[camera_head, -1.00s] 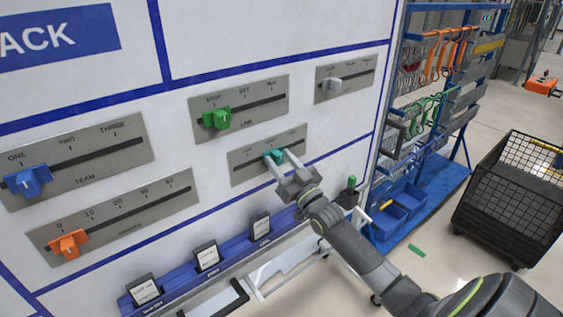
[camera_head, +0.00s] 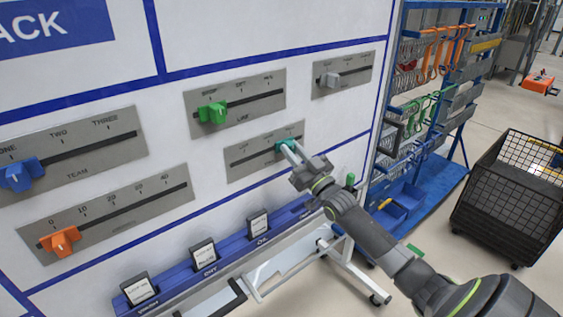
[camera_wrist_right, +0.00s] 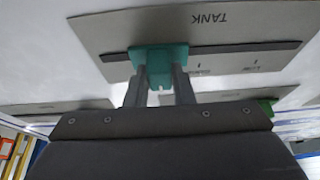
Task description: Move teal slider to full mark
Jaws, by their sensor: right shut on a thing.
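The teal slider (camera_head: 284,146) sits on the grey plate (camera_head: 238,173) with a dark slot, near the slot's right end and close under the rightmost printed mark. My right gripper (camera_head: 291,153) is shut on the slider's knob from the front. In the right wrist view the picture is upside down: the teal slider (camera_wrist_right: 158,58) is between the two fingers (camera_wrist_right: 159,88), near the left end of the slot, and the plate reads TANK. Two marks show to its right; the mark at the slider is hidden. My left gripper is not in view.
The board also carries a green slider (camera_head: 212,113), a grey slider (camera_head: 330,80), a blue slider (camera_head: 20,175) and an orange slider (camera_head: 60,242). A blue rail (camera_head: 225,255) with labelled blocks runs below. A black mesh cart (camera_head: 510,195) stands at the right.

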